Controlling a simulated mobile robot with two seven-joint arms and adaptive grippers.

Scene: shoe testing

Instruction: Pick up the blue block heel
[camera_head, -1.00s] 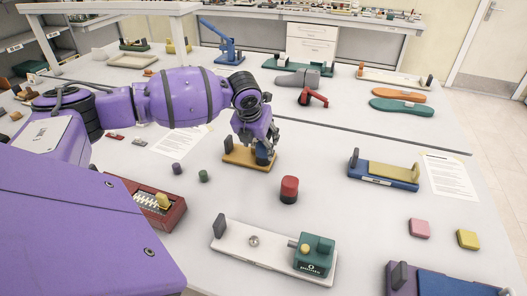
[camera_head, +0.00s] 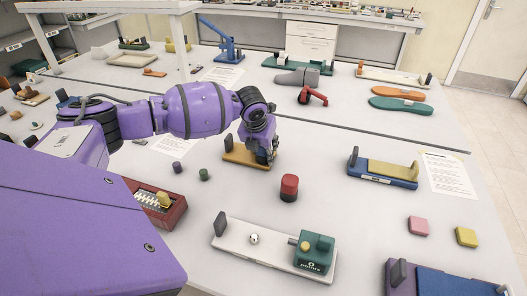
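A small dark blue block (camera_head: 263,157), which looks like the blue block heel, is at the orange-yellow board (camera_head: 236,155) in the middle of the table. My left gripper (camera_head: 259,156) points down over the right part of this board, with its fingers at the blue block. The fingers and wrist cover most of the block, so I cannot tell whether they are closed on it or only around it. The block looks low, at the level of the board. My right gripper is not in view.
A red and black cylinder (camera_head: 289,187) stands close to the right. A white board with a green block (camera_head: 314,253) lies in front. A blue and yellow fixture (camera_head: 382,173) stands at right.

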